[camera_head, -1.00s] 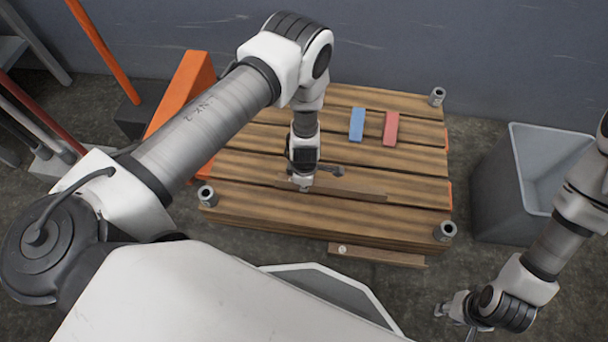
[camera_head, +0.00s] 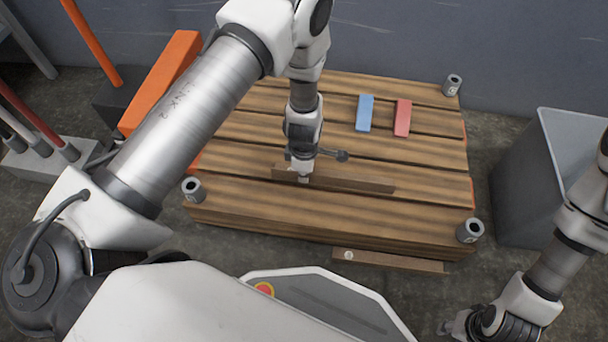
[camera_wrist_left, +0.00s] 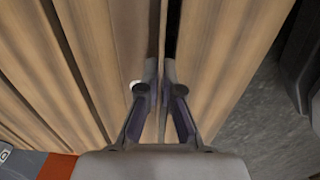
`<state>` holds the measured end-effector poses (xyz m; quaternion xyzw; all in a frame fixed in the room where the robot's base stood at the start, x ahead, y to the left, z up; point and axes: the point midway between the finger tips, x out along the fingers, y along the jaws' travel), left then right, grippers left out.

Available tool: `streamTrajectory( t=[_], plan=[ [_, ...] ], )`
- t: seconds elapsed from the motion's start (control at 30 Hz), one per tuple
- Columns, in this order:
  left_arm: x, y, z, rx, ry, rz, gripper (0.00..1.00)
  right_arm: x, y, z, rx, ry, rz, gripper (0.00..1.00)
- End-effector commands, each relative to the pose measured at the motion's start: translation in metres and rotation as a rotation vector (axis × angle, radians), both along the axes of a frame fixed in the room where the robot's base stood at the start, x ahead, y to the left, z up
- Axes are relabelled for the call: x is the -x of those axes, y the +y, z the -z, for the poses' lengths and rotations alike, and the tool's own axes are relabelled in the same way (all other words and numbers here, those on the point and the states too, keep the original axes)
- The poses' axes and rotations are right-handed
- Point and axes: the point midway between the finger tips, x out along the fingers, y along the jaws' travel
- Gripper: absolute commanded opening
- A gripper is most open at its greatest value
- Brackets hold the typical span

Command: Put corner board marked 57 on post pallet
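A brown corner board (camera_head: 350,182) lies along the slats of the post pallet (camera_head: 320,222), near its front side. My left gripper (camera_head: 303,174) is shut on this board near its left end. In the left wrist view the fingers (camera_wrist_left: 161,75) close on its thin edge from both sides. Whether the board touches the slats is unclear. A second brown board (camera_head: 395,262) with a round white mark sits low at the pallet's front. No number is readable on either. My right gripper (camera_head: 455,325) is at the lower right, away from the pallet; its fingers are unclear.
A blue block (camera_head: 364,113) and a red block (camera_head: 402,118) lie on the pallet's back half. Grey posts stand at its corners, such as the front right one (camera_head: 470,231). A grey bin (camera_head: 520,190) stands to the right. An orange part (camera_head: 160,82) is at the left.

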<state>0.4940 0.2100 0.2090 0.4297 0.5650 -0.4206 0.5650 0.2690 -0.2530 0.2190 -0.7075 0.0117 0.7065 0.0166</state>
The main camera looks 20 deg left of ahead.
Motion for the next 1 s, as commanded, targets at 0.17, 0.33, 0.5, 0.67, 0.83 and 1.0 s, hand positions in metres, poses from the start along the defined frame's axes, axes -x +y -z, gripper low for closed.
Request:
streamTrajectory(
  t=[0.17,0.33,0.5,0.67,0.83,1.0],
  plan=[
    [0.0,0.0,0.003,0.0,0.0,0.0,0.24,0.0,0.0,0.003,0.0,0.0,0.001,0.35],
    [0.0,0.0,0.003,0.0,0.0,0.0,0.31,0.0,0.0,0.003,0.0,0.0,0.001,0.35],
    [0.0,0.0,0.001,0.0,0.0,0.0,0.31,0.0,0.0,0.001,0.0,0.0,0.001,0.35],
    [0.0,0.0,-0.023,0.0,-0.001,0.001,0.31,0.0,0.0,-0.016,0.0,0.001,0.0,0.35],
    [0.0,-0.001,-0.07,0.0,-0.001,0.001,0.31,0.0,0.0,-0.043,0.0,0.001,-0.001,0.35],
    [0.001,-0.001,-0.107,0.0,-0.001,0.0,0.31,0.0,0.0,-0.062,0.0,0.001,-0.001,0.35]
  ],
)
